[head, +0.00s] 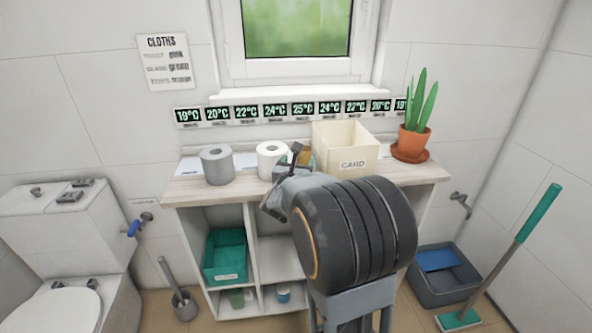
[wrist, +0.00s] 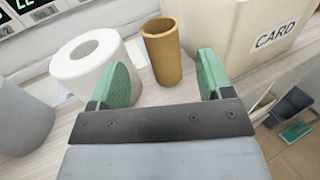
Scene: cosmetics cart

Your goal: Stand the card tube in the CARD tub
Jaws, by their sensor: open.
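The card tube (wrist: 161,52) is a brown cardboard cylinder standing upright on the counter. It stands between a white toilet roll and the CARD tub in the wrist view; in the head view only part of the tube (head: 305,155) shows behind my arm. The CARD tub (head: 345,150) is a cream open box with a CARD label, at the right of the tube; its wall (wrist: 220,30) also shows in the wrist view. My gripper (wrist: 162,75) is open, with green pads. The tube is ahead of and roughly between the fingertips, and nothing is held.
A white toilet roll (wrist: 90,60) stands close to the left finger. A grey roll (head: 217,165) stands farther left on the counter (head: 190,190). A potted plant (head: 414,140) stands right of the tub. The wall behind carries a row of temperature displays (head: 275,113).

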